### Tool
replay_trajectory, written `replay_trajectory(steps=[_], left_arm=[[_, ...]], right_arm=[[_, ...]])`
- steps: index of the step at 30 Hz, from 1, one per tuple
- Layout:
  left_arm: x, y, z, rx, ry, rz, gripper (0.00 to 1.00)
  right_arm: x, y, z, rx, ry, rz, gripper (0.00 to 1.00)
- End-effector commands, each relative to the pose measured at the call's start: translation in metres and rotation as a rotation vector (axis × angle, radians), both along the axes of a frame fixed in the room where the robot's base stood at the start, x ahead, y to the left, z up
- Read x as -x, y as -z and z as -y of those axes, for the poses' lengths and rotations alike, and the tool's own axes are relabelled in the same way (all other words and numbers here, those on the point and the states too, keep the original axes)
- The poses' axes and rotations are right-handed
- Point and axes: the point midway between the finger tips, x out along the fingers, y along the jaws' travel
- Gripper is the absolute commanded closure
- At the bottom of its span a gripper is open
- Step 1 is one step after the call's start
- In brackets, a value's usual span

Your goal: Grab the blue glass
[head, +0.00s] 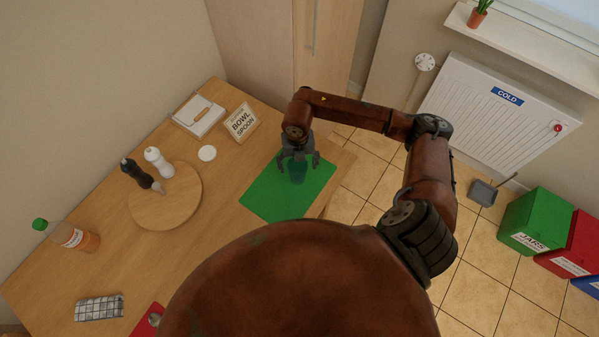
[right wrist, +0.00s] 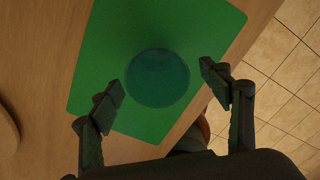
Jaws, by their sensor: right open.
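The blue glass (head: 297,172) stands on a green mat (head: 262,193) near the table's right edge. From above in the right wrist view, the glass (right wrist: 157,78) is a dark teal circle on the green mat (right wrist: 110,45). My right gripper (head: 299,162) is over the glass with its fingers spread. In the right wrist view, the open fingertips of my right gripper (right wrist: 163,84) lie left and right of the glass, with gaps on both sides. The gripper partly hides the glass in the head view. My left gripper is not in view.
A round board (head: 165,205) with a pepper mill (head: 137,173) and a white shaker (head: 158,162) stands left of the mat. A bowl-and-spoon sign (head: 241,122) and a white coaster (head: 207,153) are behind. A bottle (head: 75,237) and checked cloth (head: 99,308) lie farther left.

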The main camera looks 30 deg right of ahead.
Motion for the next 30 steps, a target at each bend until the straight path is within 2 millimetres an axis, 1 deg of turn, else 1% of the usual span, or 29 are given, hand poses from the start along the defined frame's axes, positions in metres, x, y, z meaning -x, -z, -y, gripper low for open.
replay_trajectory(steps=[3,8,10,15,18,25,30], left_arm=[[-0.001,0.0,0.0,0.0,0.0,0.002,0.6],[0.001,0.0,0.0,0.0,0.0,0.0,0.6],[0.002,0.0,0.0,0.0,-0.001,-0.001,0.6],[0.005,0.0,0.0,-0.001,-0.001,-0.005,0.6],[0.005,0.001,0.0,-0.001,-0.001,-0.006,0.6],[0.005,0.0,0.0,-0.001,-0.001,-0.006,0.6],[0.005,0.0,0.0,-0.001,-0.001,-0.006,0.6]], right_arm=[[0.001,0.014,0.0,0.0,0.001,-0.004,0.29],[-0.001,0.025,-0.001,-0.002,0.001,-0.002,0.29],[-0.001,0.033,0.0,-0.002,0.002,-0.004,0.29],[-0.003,0.059,-0.001,-0.002,0.002,-0.004,0.29],[-0.004,0.07,0.0,-0.002,0.001,-0.002,0.29],[-0.004,0.071,0.0,-0.001,-0.001,0.0,0.29],[-0.004,0.071,0.0,-0.001,-0.001,0.0,0.41]])
